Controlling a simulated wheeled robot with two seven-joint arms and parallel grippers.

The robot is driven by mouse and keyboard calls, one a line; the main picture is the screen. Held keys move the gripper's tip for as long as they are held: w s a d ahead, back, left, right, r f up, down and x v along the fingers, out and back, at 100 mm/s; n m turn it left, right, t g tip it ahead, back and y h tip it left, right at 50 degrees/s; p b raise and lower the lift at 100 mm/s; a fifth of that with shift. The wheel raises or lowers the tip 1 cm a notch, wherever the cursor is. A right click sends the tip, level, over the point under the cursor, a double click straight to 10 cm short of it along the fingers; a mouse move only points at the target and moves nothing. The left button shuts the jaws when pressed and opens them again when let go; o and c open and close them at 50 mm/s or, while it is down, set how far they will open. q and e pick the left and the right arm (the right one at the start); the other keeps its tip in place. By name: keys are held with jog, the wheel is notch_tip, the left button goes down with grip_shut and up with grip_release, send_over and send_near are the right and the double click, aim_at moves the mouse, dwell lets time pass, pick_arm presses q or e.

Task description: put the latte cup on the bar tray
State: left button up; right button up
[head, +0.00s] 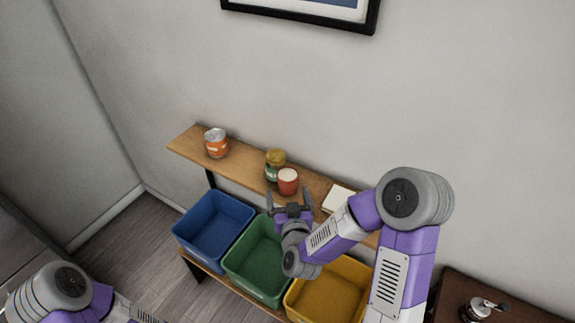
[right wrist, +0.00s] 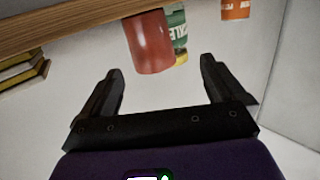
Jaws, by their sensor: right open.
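A small reddish cup (head: 287,182), the likely latte cup, stands upright on the wooden wall shelf, in front of a green-and-yellow jar (head: 275,163). In the right wrist view the cup (right wrist: 148,42) shows just beyond the fingertips, in line with the gap between them. My right gripper (head: 289,201) is open and empty at the shelf's front edge, its fingers pointing at the cup; the open fingers also show in the right wrist view (right wrist: 162,75). I cannot make out a bar tray. My left gripper is out of view; only my left arm shows.
An orange can (head: 215,143) stands at the shelf's (head: 186,143) left end. Pale stacked books (head: 338,199) lie right of the cup. Blue (head: 212,228), green (head: 250,260) and yellow (head: 330,290) bins sit below. A grinder (head: 480,308) stands on a dark wooden surface (head: 515,312) at lower right.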

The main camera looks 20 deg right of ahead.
aim_at(288, 187)
jog(key=shift+s+m+g+h+p, duration=0.3)
jog(key=shift+s+g+h+p, duration=0.3)
jog(key=shift+p, duration=0.4)
jog(key=x, duration=0.7)
jog(key=shift+w+d+f+p, duration=0.15)
jog(key=shift+w+f+p, duration=0.1)
jog(key=shift+p, duration=0.05)
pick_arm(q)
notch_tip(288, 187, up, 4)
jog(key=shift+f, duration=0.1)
pick_arm(e)
jog(key=c, duration=1.2)
jog(key=shift+c, duration=1)
jog(key=shift+r, duration=0.15)
